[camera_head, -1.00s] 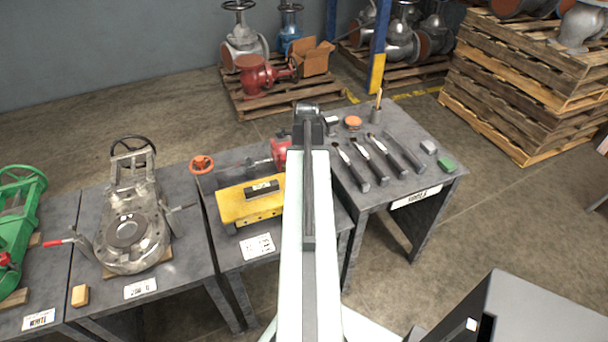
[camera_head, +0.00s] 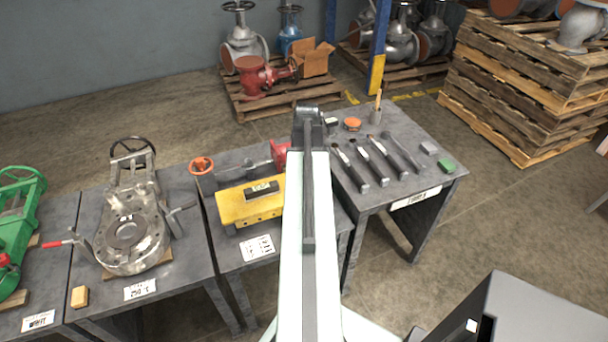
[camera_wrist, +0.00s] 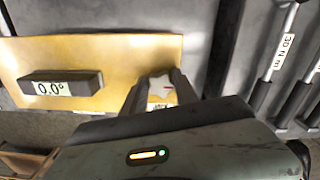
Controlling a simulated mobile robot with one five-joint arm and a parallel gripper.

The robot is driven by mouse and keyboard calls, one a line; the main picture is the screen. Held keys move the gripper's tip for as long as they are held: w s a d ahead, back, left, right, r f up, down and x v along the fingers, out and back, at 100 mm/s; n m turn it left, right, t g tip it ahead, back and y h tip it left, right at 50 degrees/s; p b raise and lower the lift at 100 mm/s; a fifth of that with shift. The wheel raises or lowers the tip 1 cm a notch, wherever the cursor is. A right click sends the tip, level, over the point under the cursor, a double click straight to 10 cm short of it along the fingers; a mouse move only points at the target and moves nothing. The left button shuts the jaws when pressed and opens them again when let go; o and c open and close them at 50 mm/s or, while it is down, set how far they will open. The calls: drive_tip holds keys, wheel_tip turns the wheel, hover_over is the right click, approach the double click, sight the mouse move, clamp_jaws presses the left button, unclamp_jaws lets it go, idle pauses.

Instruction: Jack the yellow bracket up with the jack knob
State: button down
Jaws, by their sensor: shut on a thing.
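The yellow bracket (camera_head: 232,207) lies on the middle grey table, left of my arm in the head view. It fills the upper left of the wrist view (camera_wrist: 130,55). A dark level box (camera_wrist: 62,88) on it has a display that reads 0.0°. The fingers cover much of the knob. In the head view my arm hides the gripper and knob.
A red handwheel (camera_head: 201,166) and red vise-like part stand behind the bracket. A grey valve body (camera_head: 128,235) is on the table to the left. Several dark-handled tools (camera_head: 375,160) lie on the right table.

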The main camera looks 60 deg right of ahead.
drive_tip(key=m, duration=0.5)
drive_tip(key=shift+m, duration=0.3)
idle(0.4)
drive_tip(key=c, duration=1)
unclamp_jaws()
drive_tip(key=shift+o, duration=0.2)
drive_tip(key=shift+d, duration=0.1)
wheel_tip(320, 180, up, 8)
drive_tip(key=p, duration=0.8)
drive_tip(key=shift+s, duration=0.1)
drive_tip(key=shift+f, duration=0.15)
